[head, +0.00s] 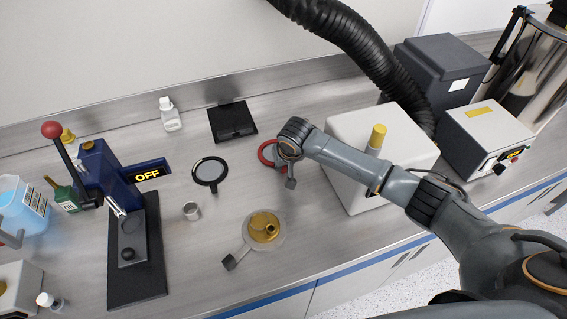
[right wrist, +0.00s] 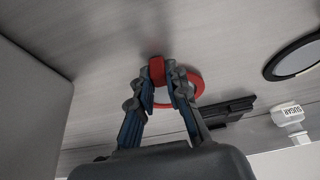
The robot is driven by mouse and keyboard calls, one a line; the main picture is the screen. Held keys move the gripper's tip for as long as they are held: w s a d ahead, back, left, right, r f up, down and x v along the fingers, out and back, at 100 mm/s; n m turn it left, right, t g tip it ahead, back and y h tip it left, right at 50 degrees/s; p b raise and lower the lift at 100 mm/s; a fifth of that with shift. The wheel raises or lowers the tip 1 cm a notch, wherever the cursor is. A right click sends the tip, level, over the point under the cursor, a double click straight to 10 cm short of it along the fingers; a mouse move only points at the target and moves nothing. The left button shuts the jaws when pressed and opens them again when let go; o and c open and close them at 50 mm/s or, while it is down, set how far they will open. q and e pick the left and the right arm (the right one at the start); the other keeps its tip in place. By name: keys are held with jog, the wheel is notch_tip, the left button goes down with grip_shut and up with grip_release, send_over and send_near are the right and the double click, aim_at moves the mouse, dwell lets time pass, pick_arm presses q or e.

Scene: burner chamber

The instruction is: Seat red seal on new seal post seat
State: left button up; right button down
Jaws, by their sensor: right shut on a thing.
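The red seal (head: 265,153) is a flat ring, partly hidden behind my right wrist in the head view. In the right wrist view the red seal (right wrist: 199,89) shows a red tab between my fingertips. My right gripper (right wrist: 163,77) is shut on that tab. Whether the ring touches the bench or is just above it, I cannot tell. A brass fitting (head: 264,226) sits on a pale round disc with a grey tab, in front of and left of my wrist. Which thing is the new seal post seat is not clear. My left gripper is not in view.
A white box (head: 345,135) stands close right of my right wrist. Bare bench (head: 315,232) shows right of the brass fitting.

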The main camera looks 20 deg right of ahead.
jog(key=shift+f, duration=0.2)
jog(key=c, duration=1.2)
grip_release()
jog(key=shift+r, duration=0.15)
jog(key=v, duration=1.1)
jog(key=shift+s+r, duration=0.25)
jog(key=shift+r, duration=0.1)
